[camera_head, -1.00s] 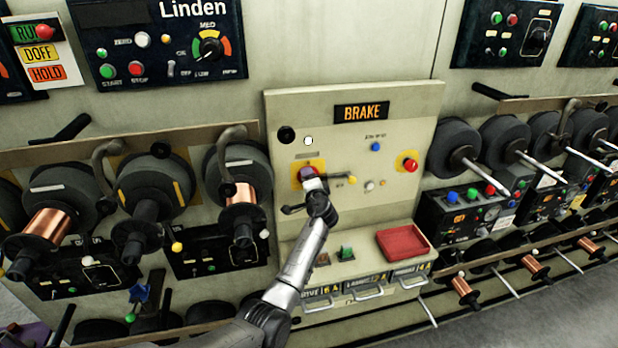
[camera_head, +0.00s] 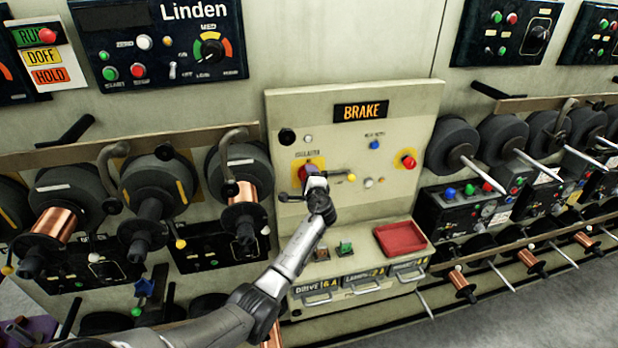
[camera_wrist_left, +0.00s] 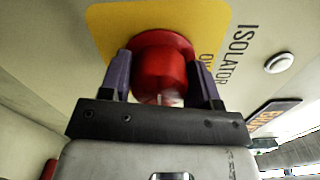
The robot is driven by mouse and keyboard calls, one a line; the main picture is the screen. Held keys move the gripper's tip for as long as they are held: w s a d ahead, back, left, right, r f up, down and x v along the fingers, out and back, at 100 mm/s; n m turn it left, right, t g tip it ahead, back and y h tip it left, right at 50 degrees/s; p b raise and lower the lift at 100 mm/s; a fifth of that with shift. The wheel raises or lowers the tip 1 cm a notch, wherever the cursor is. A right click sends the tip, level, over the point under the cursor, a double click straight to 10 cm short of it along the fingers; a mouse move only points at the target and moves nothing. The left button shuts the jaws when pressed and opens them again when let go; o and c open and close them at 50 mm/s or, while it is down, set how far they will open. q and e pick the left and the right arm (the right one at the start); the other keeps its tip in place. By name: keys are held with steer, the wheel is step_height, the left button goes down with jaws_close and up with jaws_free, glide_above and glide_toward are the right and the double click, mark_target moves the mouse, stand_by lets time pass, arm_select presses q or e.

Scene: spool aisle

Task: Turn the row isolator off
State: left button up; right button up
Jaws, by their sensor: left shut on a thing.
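The row isolator is a red rotary knob (camera_wrist_left: 160,62) on a yellow plate (camera_wrist_left: 110,25) marked ISOLATOR in the left wrist view. In the head view the red knob (camera_head: 306,169) is on the cream BRAKE panel (camera_head: 290,110), partly hidden by my gripper. My left gripper (camera_head: 314,181) reaches up from below to the knob. In the left wrist view its two dark purple fingers (camera_wrist_left: 160,82) are on either side of the knob, shut on it. The lettering by the plate is partly cut off. My right gripper is not in view.
A red button (camera_head: 408,161) on yellow and a blue button (camera_head: 375,145) are to the right on the panel. A yellow-tipped lever (camera_head: 350,177) is close beside my gripper. A red tray (camera_head: 402,239) sits on the ledge below. Spools (camera_head: 240,170) with handles stand left.

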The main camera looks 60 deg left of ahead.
arm_select(q)
steer(key=o, duration=0.9)
steer(key=v, duration=1.4)
steer(key=shift+b, duration=0.4)
steer(key=shift+a, duration=0.1)
